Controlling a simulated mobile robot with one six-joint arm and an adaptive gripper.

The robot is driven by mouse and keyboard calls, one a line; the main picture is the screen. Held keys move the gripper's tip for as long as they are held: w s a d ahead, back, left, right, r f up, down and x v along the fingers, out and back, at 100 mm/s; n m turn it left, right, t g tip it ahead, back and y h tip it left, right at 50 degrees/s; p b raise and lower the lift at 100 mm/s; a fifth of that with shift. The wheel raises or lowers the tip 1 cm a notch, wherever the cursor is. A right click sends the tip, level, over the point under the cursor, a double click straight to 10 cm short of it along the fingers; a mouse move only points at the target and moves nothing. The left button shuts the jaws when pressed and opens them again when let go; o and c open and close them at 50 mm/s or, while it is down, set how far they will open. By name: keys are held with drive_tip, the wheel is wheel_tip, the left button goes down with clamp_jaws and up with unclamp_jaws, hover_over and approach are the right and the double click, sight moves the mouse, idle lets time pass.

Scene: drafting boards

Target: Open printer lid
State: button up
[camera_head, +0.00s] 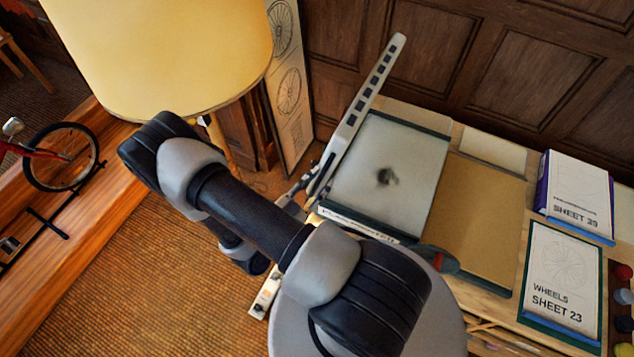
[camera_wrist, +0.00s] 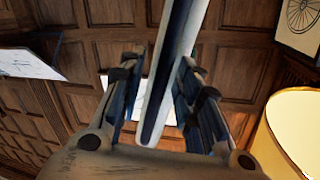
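The printer's flat glass bed (camera_head: 405,165) lies uncovered on the table, with a dark smudge-like mark on it. Its lid (camera_head: 362,105) stands raised along the bed's left side, seen nearly edge-on as a pale strip with dark slots. My gripper (camera_head: 308,190) is at the lid's lower near end, partly hidden by my arm. In the wrist view, the lid (camera_wrist: 172,75) runs edge-on between the two fingers of my gripper (camera_wrist: 160,90). The fingers are apart, with gaps visible on both sides of the lid.
A brown board (camera_head: 480,215) lies right of the printer. Beyond it are a boxed set marked Sheet 29 (camera_head: 580,190) and a Sheet 23 board (camera_head: 562,280). A large yellow lampshade (camera_head: 165,50) hangs close behind my arm. A panelled wall (camera_head: 450,50) stands behind the table.

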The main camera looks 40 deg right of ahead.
drive_tip(key=s+a, duration=0.2)
drive_tip(key=a, duration=1)
drive_tip(key=shift+r, duration=0.3)
drive_tip(key=shift+w, duration=0.1)
